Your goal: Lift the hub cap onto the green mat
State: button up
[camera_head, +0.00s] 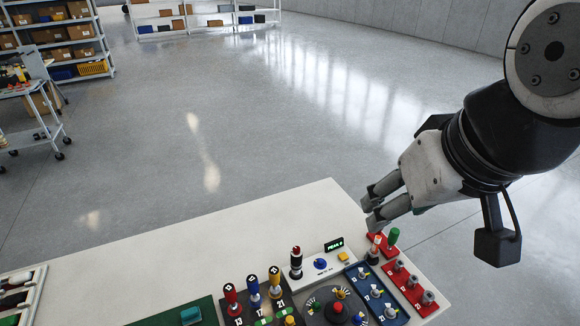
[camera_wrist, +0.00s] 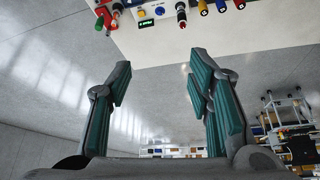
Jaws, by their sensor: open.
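My gripper (camera_head: 372,207) is at the right in the head view, over the far right corner of the white table, near a green-topped handle. In the wrist view my gripper (camera_wrist: 159,70) is open, with two teal-padded fingers apart and nothing between them. A dark green flat surface (camera_head: 160,320) is cut off by the bottom edge of the head view, with a small teal block on it; I cannot tell whether it is the green mat. I cannot make out the hub cap in either view.
The white table (camera_head: 270,220) holds a red panel (camera_head: 415,290) and a blue panel (camera_head: 377,295) of switches, and several upright coloured handles. Its far left strip is clear. A cart (camera_head: 35,110) and shelves (camera_head: 60,40) stand far off across open floor.

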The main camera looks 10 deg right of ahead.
jog(key=o, duration=0.6)
jog(key=shift+w+f, duration=0.1)
jog(key=shift+o, duration=0.4)
jog(key=w+a+f+m+g+y, duration=0.2)
jog(key=w+f+m, duration=0.2)
jog(key=w+f, duration=0.2)
jog(key=shift+a+f+m, duration=0.3)
jog(key=shift+f, duration=0.3)
jog(key=m+g, duration=0.4)
jog(key=m, duration=0.9)
send_over(338, 306)
jog(key=shift+h, duration=0.3)
jog(key=f, duration=3.1)
jog(key=shift+s+d+f, duration=0.2)
jog(key=shift+d+f, duration=0.05)
jog(key=shift+f, duration=0.1)
jog(key=shift+w+a+f+p, duration=0.15)
jog(key=shift+f+p, duration=0.3)
jog(key=shift+f, duration=1.05)
jog(key=shift+a+f+p, duration=0.1)
jog(key=shift+f+p, duration=0.35)
jog(key=shift+f, duration=1)
